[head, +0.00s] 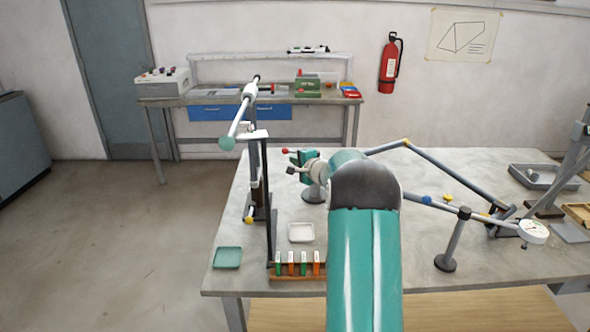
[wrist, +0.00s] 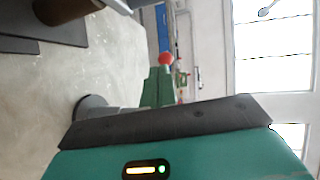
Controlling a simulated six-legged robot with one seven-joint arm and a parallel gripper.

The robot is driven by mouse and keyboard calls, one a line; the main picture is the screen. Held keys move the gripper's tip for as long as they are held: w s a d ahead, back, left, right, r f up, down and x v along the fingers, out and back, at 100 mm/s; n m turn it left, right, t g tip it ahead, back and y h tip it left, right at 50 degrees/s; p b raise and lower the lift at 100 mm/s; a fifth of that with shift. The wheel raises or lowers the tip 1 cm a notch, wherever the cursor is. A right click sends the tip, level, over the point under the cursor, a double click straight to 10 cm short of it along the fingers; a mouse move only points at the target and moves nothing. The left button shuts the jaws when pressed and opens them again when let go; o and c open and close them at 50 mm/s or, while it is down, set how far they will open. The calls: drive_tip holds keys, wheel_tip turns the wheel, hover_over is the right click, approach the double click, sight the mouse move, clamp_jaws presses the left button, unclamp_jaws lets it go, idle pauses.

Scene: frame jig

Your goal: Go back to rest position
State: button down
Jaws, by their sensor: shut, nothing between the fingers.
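My arm rises from the bottom middle of the head view and bends left over the table. My gripper (head: 293,170) is at its far end, small and partly lost against a green clamp (head: 305,157) with a red knob. It looks shut and empty. In the wrist view, a teal housing with a lit strip and a dark bar fills the bottom. The clamp's red knob (wrist: 166,59) and green body show beyond that bar. My arm hides part of the table.
The grey table (head: 480,175) carries an upright post with a white tube (head: 242,112) to the left, a block of coloured pieces (head: 298,268), a green tray (head: 227,258), a white dish (head: 301,232), bike-frame tubes (head: 450,180) and a dial gauge (head: 533,231). Floor at left is clear.

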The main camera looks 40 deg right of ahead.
drive_tip(key=s+a+r, duration=0.1)
drive_tip(key=s+a, duration=0.3)
drive_tip(key=s, duration=0.2)
drive_tip(key=shift+r, duration=0.25)
drive_tip(key=shift+a, duration=0.1)
